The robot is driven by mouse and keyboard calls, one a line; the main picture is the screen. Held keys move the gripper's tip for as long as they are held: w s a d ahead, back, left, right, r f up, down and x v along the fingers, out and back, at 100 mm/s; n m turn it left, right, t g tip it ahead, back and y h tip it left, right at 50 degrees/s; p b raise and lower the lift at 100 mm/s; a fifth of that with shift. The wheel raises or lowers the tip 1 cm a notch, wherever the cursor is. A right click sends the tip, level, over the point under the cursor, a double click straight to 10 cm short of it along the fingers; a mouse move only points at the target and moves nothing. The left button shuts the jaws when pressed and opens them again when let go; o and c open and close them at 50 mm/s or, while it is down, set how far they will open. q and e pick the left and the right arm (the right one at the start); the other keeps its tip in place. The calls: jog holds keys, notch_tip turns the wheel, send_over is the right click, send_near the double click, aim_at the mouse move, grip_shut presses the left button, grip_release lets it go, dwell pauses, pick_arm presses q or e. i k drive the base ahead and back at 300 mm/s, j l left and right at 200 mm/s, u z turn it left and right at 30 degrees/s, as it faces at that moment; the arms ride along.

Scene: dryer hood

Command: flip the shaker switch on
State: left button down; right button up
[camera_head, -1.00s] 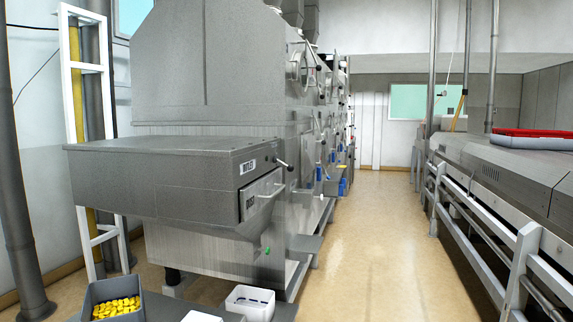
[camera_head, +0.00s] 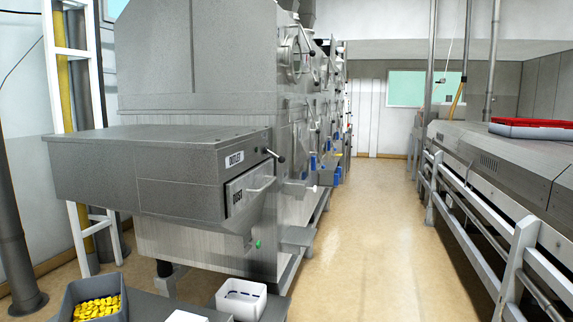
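The large grey dryer machine (camera_head: 200,190) stands left of the aisle, with a hood box jutting out towards the left front. A label plate and a drawer front (camera_head: 250,188) with a handle are on the box's right face. A small green switch-like part (camera_head: 258,244) sits low on the machine below the drawer; I cannot tell whether it is the shaker switch or how it is set. Neither of my grippers is in view.
A grey bin of yellow pieces (camera_head: 97,307) and a white container (camera_head: 241,298) are at the bottom left. The tan floor aisle (camera_head: 365,230) is clear. A long grey machine with a railing (camera_head: 480,225) runs along the right, with a red and white tray (camera_head: 530,129) on top.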

aim_at(281, 159)
jog(key=i+l, duration=0.2)
jog(key=i, duration=0.2)
jog(key=i+l+z, duration=0.15)
jog(key=i, duration=0.3)
jog(key=i+l, duration=0.25)
jog(key=i, duration=0.15)
jog(key=i+l+z, duration=0.15)
jog(key=i, duration=0.3)
